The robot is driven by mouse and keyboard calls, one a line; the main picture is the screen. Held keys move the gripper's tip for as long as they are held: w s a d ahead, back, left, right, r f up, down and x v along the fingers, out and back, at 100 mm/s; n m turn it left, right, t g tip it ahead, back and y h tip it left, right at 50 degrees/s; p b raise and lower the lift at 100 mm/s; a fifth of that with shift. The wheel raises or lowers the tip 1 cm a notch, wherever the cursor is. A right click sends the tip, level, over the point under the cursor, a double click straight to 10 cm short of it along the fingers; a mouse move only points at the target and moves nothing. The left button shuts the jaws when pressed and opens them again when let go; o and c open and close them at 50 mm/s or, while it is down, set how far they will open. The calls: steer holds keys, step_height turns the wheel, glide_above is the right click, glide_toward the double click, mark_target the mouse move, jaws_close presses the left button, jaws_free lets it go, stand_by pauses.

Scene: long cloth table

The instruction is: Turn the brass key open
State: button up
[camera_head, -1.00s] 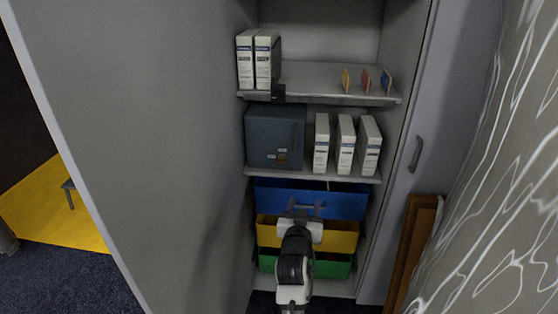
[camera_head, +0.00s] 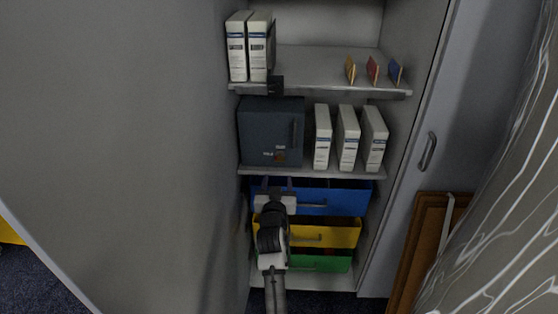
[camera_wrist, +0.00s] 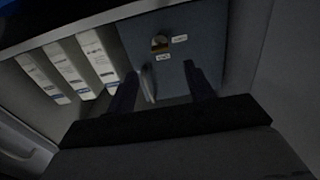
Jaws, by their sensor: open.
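A dark grey-blue cabinet box (camera_head: 262,125) stands on the middle shelf, its door closed. A small brass key or lock (camera_head: 280,155) with small labels sits low on its front; it also shows in the wrist view (camera_wrist: 160,42), which is upside down. A vertical handle (camera_head: 295,135) is at the box's right side. My gripper (camera_head: 272,185) is in front of the blue drawer, just below the box. In the wrist view my gripper (camera_wrist: 160,85) is open, its two dark fingers apart, pointing toward the box front, with the key beyond the tips.
White binders (camera_head: 347,138) stand right of the box. More binders (camera_head: 249,47) and small coloured cards are on the upper shelf (camera_head: 320,88). Blue (camera_head: 335,198), yellow (camera_head: 340,233) and green drawers lie below. A tall grey cabinet side (camera_head: 130,130) closes off the left.

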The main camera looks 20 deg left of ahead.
mark_target(280, 161)
steer(key=p+x, duration=0.1)
steer(key=x, duration=0.8)
steer(key=shift+w+a+p, duration=0.1)
steer(key=shift+w+p, duration=0.2)
steer(key=shift+w, duration=0.1)
steer(key=shift+c, duration=0.2)
steer(key=shift+f, duration=0.1)
steer(key=c, duration=0.9)
